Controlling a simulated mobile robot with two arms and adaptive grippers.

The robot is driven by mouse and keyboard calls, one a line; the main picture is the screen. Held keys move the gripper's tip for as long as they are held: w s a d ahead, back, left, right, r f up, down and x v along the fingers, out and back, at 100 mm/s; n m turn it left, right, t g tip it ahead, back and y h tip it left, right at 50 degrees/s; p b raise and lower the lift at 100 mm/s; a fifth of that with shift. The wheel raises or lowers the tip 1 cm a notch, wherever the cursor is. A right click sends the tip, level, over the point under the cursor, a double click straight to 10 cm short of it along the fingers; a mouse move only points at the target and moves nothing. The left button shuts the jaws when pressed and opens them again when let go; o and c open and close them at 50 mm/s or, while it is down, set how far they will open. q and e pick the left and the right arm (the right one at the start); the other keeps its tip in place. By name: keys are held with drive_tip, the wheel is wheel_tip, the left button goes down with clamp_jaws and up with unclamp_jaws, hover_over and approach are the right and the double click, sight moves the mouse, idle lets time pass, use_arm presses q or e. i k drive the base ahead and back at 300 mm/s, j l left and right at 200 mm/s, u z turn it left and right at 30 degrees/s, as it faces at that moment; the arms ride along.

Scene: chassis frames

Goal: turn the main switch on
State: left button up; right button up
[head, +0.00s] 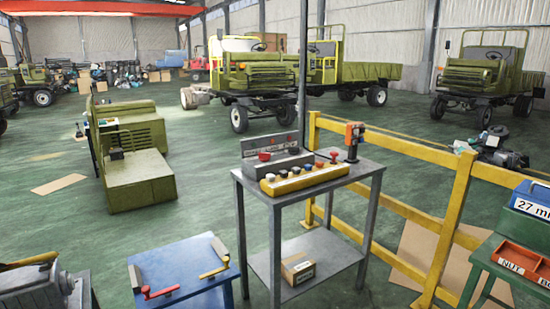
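A grey metal stand (262,192) is a little right of the middle in the head view. On its top is a long yellow control box (300,180) with a row of several coloured buttons or knobs. Behind it stands a grey box (277,166) with a red knob (264,156) at its left and an upright panel (268,143) at its back. Which control is the main switch, and its position, I cannot tell for sure. Neither of my grippers shows in this view.
An orange and black tool (353,141) stands on the stand's right end. A cardboard box (298,267) lies on its lower shelf. A blue table (185,272) is front left. A yellow railing (400,207) runs behind and right. Green floor is open at left.

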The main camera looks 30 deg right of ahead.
sight(264, 157)
drive_tip(key=i+l, duration=0.3)
drive_tip(key=l, duration=0.2)
drive_tip(key=i+l, duration=0.3)
drive_tip(key=l, duration=0.15)
drive_tip(key=i+l, duration=0.35)
drive_tip(key=l, duration=0.15)
drive_tip(key=i+l, duration=0.3)
drive_tip(key=l, duration=0.15)
